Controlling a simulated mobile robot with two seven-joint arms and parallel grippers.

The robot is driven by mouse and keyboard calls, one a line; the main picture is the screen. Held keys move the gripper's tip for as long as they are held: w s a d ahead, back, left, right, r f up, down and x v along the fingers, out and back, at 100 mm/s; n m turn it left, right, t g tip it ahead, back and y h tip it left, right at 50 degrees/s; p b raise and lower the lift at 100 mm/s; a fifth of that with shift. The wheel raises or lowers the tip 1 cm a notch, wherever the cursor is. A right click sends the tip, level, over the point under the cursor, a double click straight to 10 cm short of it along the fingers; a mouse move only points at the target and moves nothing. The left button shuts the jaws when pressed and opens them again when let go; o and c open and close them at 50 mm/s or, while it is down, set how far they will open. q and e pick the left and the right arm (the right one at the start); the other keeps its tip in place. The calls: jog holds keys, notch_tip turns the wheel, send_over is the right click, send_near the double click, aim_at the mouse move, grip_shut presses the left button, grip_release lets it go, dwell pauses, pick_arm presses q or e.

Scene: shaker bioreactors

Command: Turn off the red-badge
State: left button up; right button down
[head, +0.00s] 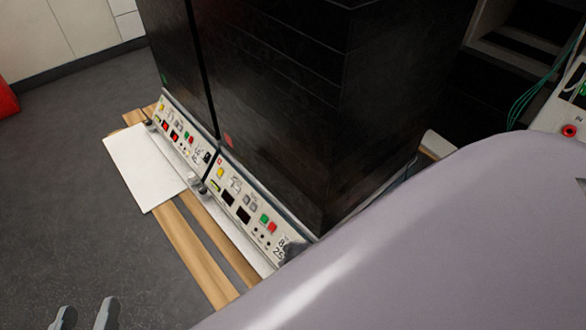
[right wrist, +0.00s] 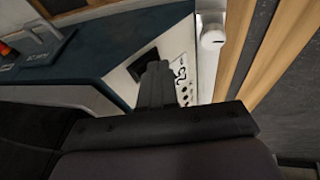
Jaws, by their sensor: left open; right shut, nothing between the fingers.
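The red-badge shaker (head: 290,110) is the nearer black unit, with a small red square low on its front. Its cream control panel (head: 245,207) has a yellow button, two dark displays, a green button and a red button (head: 271,227). My right gripper (right wrist: 157,72) is shut and empty, its tips at the panel's end beside the printed label in the right wrist view; contact cannot be told. In the head view my right arm hides most of it. My left gripper (head: 86,312) is open and empty over the floor at bottom left.
A second black shaker (head: 172,50) with a green badge stands to the left; its displays glow red. Wooden slats (head: 195,250) and a white board (head: 143,165) lie in front. Another panel with green cables (head: 530,100) is at the right edge.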

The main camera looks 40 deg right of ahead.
jog(key=shift+w+d, duration=0.1)
jog(key=shift+d, duration=0.05)
jog(key=shift+r+p, duration=0.9)
pick_arm(q)
jog(key=shift+s+r, duration=0.25)
jog(key=shift+r, duration=0.65)
pick_arm(e)
jog(key=shift+f, duration=0.1)
